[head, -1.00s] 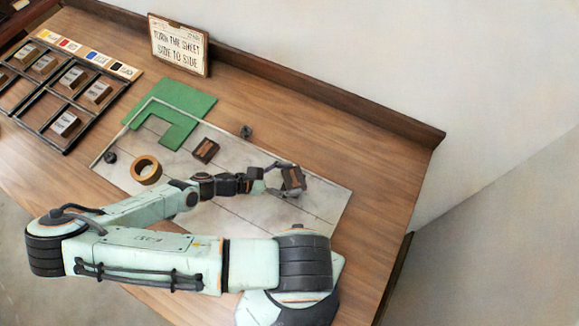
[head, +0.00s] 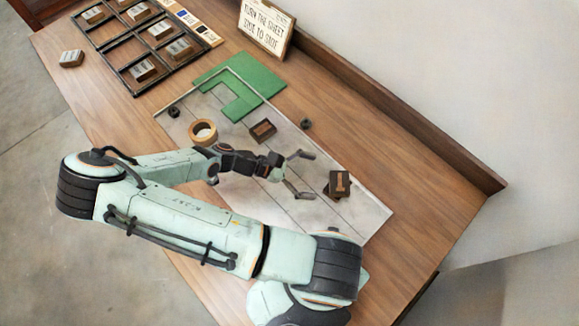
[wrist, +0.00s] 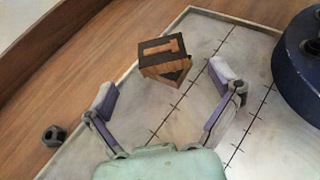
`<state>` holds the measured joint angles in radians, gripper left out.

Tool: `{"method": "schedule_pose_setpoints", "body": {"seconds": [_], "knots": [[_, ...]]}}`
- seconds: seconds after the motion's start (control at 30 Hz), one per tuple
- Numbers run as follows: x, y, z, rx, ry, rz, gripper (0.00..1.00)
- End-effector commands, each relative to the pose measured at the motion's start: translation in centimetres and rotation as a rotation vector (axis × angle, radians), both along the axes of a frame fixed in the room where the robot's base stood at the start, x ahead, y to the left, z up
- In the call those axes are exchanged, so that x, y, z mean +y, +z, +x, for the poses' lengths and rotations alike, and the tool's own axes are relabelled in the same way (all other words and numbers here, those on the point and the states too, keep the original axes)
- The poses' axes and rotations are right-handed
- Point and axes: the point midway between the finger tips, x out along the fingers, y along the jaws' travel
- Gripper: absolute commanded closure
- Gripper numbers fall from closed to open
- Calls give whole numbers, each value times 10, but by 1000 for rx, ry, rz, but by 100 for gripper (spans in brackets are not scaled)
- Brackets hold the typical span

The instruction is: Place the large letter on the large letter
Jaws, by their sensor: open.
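A dark block with a wooden letter face (head: 340,182) lies toward the right end of the marked grey sheet (head: 365,212). It appears stacked on a second dark block (head: 330,192), turned slightly against it; the wrist view also shows the upper block (wrist: 162,47) over a twisted lower block (wrist: 176,77). The lower block's face is hidden. Another dark-framed block (head: 263,129) lies on the sheet behind my arm. My gripper (head: 311,176) is open and empty, just left of the stack, and apart from it. In the wrist view its fingers (wrist: 162,78) are spread short of the stack.
A tape roll (head: 203,132) and small dark knobs (head: 306,123) (head: 173,112) sit around the sheet. A green L-shaped piece (head: 245,85) lies at its far corner. A divided rack (head: 134,92), a loose block (head: 71,58) and a sign (head: 266,27) stand farther back.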

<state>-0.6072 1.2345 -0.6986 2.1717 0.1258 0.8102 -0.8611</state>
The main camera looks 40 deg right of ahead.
Motion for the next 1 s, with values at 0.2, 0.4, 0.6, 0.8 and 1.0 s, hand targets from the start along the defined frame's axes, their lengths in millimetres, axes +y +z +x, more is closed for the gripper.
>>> {"method": "schedule_pose_setpoints", "body": {"seconds": [0.2,0.4,0.6,0.8,1.0], "knots": [[28,16,29,-4,2,1,10],[43,24,37,-21,-22,22,10],[83,43,30,-193,-206,210,10],[129,96,23,-454,-420,427,10],[154,155,5,-735,-553,556,10]]}}
